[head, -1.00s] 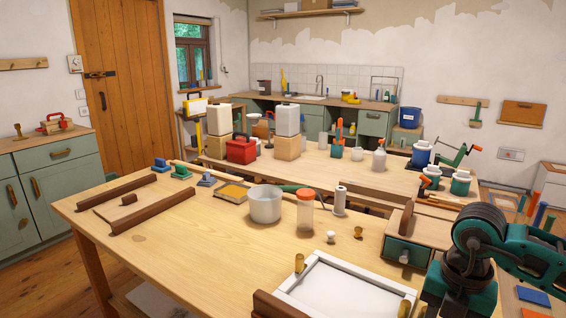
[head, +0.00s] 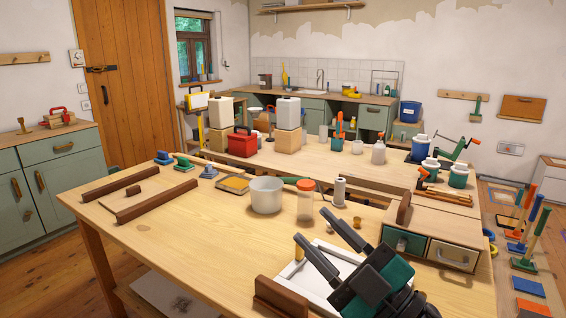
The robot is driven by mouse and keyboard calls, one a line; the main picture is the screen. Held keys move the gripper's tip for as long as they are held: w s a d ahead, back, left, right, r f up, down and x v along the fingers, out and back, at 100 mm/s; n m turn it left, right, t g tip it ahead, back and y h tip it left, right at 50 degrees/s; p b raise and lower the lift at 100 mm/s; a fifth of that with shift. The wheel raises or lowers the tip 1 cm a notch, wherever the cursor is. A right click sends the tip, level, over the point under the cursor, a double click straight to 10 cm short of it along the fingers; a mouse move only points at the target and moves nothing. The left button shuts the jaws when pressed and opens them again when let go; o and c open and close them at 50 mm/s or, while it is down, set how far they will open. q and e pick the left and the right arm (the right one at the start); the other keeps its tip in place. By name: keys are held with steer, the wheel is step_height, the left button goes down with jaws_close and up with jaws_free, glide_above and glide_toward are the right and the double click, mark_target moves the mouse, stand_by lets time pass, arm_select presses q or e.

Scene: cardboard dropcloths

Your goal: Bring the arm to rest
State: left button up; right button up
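My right gripper (head: 310,223) is in the lower middle of the head view, black and teal. Its two dark fingers point up and to the left, spread apart, and nothing shows between them. It appears in front of a white framed tray (head: 285,272) on the near wooden workbench (head: 195,240) and hides much of that tray. I cannot tell its height above the bench. My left gripper is not in view.
A wooden block (head: 280,298) lies at the tray's near edge. A small drawer cabinet (head: 455,256) stands to the right. A white pot (head: 266,195) and an orange-lidded jar (head: 305,202) stand behind the gripper. The bench's left front is clear.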

steer(key=s+d+f+m+g+h, duration=0.2)
steer(key=d+f+m+h, duration=1.25)
steer(key=f+h, duration=0.2)
steer(key=s+f+m+g, duration=0.1)
steer(key=s+f+g, duration=1.1)
steer(key=s, duration=0.5)
steer(key=w+a+f+t+y, duration=0.2)
steer(key=w+f+t, duration=0.5)
steer(key=f+t, duration=0.1)
steer(key=shift+w+f+t, duration=0.15)
steer(key=shift+f+t, duration=0.15)
steer(key=shift+f, duration=0.55)
steer(key=shift+a, duration=0.1)
